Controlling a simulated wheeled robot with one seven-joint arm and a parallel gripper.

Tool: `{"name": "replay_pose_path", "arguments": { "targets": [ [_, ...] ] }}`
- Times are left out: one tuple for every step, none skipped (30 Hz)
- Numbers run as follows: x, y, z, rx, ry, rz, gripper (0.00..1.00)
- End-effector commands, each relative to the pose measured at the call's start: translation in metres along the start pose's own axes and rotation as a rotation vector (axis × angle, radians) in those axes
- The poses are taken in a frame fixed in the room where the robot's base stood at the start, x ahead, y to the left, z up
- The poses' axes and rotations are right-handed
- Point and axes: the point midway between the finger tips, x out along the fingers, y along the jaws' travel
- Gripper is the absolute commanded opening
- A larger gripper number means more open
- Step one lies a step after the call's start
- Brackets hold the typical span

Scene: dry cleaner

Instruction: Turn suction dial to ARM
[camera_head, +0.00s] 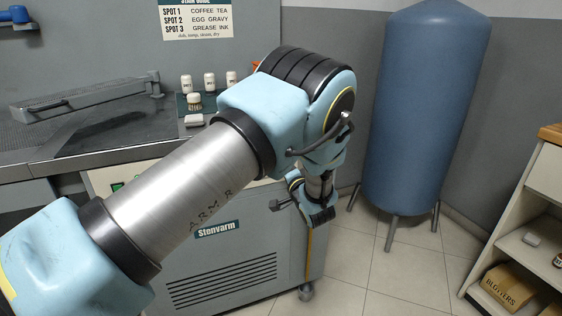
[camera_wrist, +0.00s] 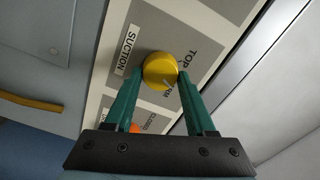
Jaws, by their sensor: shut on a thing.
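The suction dial (camera_wrist: 160,70) is a round yellow knob on a grey-and-white panel in the wrist view. My gripper (camera_wrist: 161,74) has its two green fingers on opposite sides of the knob, shut on it. A short pale mark on the knob points down and slightly right in the picture, toward partly covered lettering that seems to read ARM. The SUCTION label (camera_wrist: 129,44) is left of the knob and the TOP label (camera_wrist: 193,56) is to its right. In the head view my arm hides the dial.
An orange round part (camera_wrist: 135,128) shows between the fingers near the CLOSED label. The grey Stenvarm machine (camera_head: 215,262) stands below my arm. Small white bottles (camera_head: 210,81) stand behind it. A blue tank (camera_head: 415,110) and a shelf with a BLOTTERS box (camera_head: 508,287) are right.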

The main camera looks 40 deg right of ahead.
Motion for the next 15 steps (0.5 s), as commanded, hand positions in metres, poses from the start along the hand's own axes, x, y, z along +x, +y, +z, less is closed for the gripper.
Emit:
{"name": "replay_pose_path", "arguments": {
  "targets": [
    [-0.0007, -0.001, -0.0013, 0.038, 0.001, 0.001, 0.0],
    [-0.0007, -0.0008, -0.0012, 0.064, 0.001, 0.001, 0.0],
    [-0.0007, -0.0004, -0.0011, 0.097, 0.001, 0.001, 0.0],
    [-0.0008, -0.0001, -0.001, 0.12, 0.001, 0.001, 0.0],
    [-0.0008, 0.0001, -0.001, 0.142, 0.001, 0.001, 0.0],
    [-0.0007, 0.0003, -0.0009, 0.17, 0.001, 0.001, 0.0],
    [-0.0007, 0.0004, -0.0008, 0.191, 0.001, 0.001, 0.0],
    [-0.0007, 0.0005, -0.0008, 0.21, 0.001, 0.001, 0.0],
    [-0.0007, 0.0006, -0.0008, 0.233, 0.001, 0.001, 0.0],
    [-0.0007, 0.0007, -0.0008, 0.25, 0.001, 0.001, 0.0],
    [-0.0007, 0.0008, -0.0008, 0.265, 0.001, 0.001, 0.0],
    [-0.0007, 0.001, -0.0007, 0.285, 0.001, 0.001, 0.0],
    [-0.0007, 0.0012, -0.0006, 0.297, 0.002, 0.001, 0.0],
    [-0.0007, 0.0013, -0.0006, 0.309, 0.002, 0.001, 0.0],
    [-0.0007, 0.0015, -0.0005, 0.323, 0.002, 0.001, 0.0]
  ]
}}
